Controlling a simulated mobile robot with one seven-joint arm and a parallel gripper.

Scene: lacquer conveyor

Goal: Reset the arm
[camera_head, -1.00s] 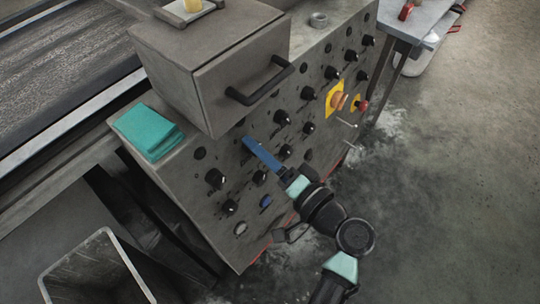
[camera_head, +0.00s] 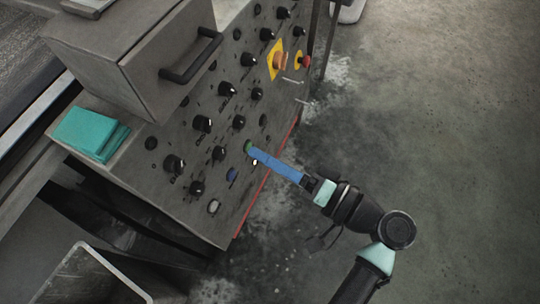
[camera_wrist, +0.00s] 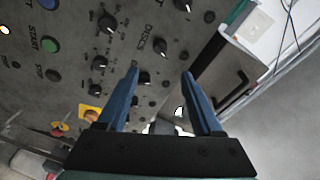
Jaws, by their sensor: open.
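My gripper (camera_head: 253,154) has long blue fingers and reaches from the lower right toward the control panel (camera_head: 138,174). In the wrist view my gripper (camera_wrist: 161,75) is open, its two fingers apart with nothing between them. In the head view the fingers overlap the lower right part of the panel, near a green button (camera_head: 247,146); I cannot tell if they touch it. The wrist view shows a green button (camera_wrist: 49,45) marked START, a blue button (camera_wrist: 48,4) and several black knobs (camera_wrist: 107,22), off to the left of the fingers.
A grey box with a black handle (camera_head: 191,55) stands on the console. A red emergency button (camera_head: 304,62) and an orange one on a yellow plate (camera_head: 279,61) stick out. Open floor (camera_head: 430,120) lies to the right.

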